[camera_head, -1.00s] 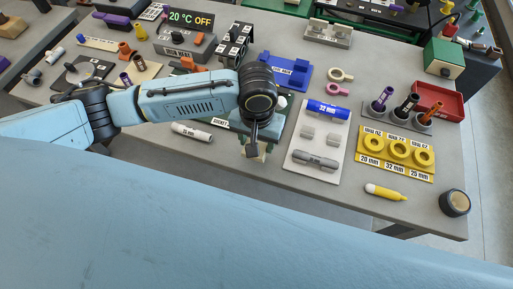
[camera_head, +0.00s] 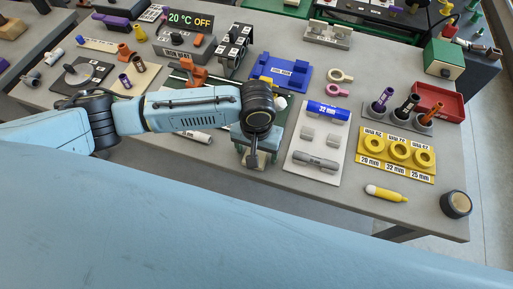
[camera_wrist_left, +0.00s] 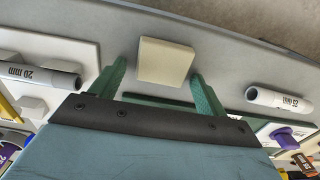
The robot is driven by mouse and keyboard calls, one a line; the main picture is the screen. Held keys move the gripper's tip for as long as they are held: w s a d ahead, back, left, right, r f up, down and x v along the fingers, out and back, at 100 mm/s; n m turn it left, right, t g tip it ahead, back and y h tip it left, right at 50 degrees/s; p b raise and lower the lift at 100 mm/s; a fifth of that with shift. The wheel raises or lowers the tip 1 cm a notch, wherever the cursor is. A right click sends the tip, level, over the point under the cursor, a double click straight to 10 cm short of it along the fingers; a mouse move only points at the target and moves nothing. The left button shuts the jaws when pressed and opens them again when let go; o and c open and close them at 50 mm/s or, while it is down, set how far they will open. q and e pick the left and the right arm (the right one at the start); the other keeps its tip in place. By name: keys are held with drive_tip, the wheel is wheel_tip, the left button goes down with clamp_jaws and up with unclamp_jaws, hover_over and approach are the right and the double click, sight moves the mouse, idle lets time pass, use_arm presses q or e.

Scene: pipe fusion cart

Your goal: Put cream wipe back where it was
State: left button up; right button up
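The cream wipe (camera_wrist_left: 166,62) is a small pale block on the grey table near its front edge. In the head view it shows partly (camera_head: 255,161) beneath my left gripper (camera_head: 254,165). In the left wrist view the green fingers of my left gripper (camera_wrist_left: 159,80) are spread apart on either side of the wipe. A gap shows at its left side and a narrower one at its right, so the gripper looks open around it. Whether the wipe touches the table fully is hard to tell. My right gripper is not in view.
A white pipe (camera_head: 197,136) lies left of my gripper. A white board (camera_head: 303,176) with a blue 32 mm pipe (camera_head: 328,110) stands to the right. A yellow ring holder (camera_head: 376,173), yellow marker (camera_head: 386,193) and black tape roll (camera_head: 456,204) are further right.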

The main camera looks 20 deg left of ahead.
use_arm(q)
wheel_tip(320, 180, up, 12)
drive_tip(key=p, duration=0.1)
drive_tip(key=shift+r+p, duration=0.2)
drive_tip(key=shift+p, duration=0.1)
idle(0.5)
